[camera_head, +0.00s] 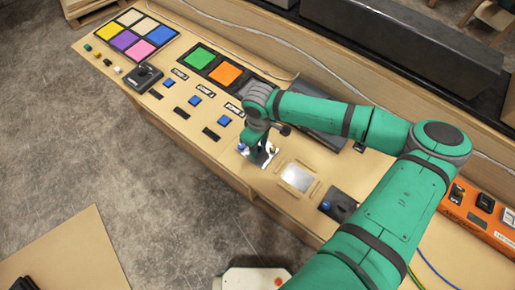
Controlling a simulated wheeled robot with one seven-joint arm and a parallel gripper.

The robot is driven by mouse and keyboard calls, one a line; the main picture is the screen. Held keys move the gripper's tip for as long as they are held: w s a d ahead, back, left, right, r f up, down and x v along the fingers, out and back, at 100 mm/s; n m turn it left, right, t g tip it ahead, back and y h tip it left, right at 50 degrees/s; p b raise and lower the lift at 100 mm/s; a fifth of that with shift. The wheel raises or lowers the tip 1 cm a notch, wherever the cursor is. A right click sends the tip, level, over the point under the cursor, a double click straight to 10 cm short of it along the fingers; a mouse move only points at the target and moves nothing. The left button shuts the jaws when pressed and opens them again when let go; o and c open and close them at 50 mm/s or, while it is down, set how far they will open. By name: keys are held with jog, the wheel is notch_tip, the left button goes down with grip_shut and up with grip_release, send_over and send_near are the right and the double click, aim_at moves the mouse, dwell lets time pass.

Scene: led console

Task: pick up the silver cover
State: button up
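My green arm reaches in from the lower right, and its wrist bends down over the front part of the wooden console (225,160). My gripper (261,153) is at the console top, small and partly hidden by the wrist. A shiny silver piece (268,158) shows right at the fingers; I cannot tell whether it is the cover, part of the gripper or a fitting. A separate silver square plate (298,177) lies flat to the right of the gripper, between two low wooden strips, apart from it. Whether the fingers are open or shut is not clear.
Left of the gripper are blue buttons (195,99), dark slots and a black joystick (145,75). Coloured panels (134,33) lie further left and behind. A black device with a blue knob (338,205) and an orange box (478,212) stand to the right.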

grip_shut()
jog(key=shift+r, duration=0.1)
